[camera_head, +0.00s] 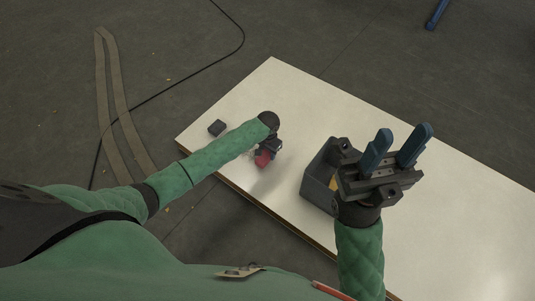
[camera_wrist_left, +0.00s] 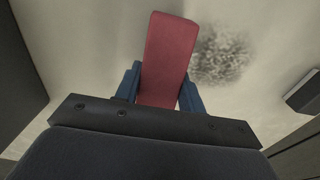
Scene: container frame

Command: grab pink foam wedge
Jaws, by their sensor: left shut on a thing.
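The pink foam wedge (camera_wrist_left: 167,60) is a reddish-pink block standing out between the blue fingers of my left gripper (camera_wrist_left: 159,88) in the left wrist view. The fingers are shut on it from both sides. In the head view the wedge (camera_head: 263,158) shows as a small red patch below my left wrist, over the white table (camera_head: 420,225). My left gripper is mostly hidden there by the wrist. My right gripper (camera_head: 398,145) has its two blue fingers apart, with nothing between them, above the grey container.
A grey open container (camera_head: 318,185) stands on the table under my right gripper, with something yellowish partly visible inside. A small dark block (camera_head: 217,128) lies near the table's left corner. The table's far middle is clear. A black cable (camera_head: 180,84) runs over the floor.

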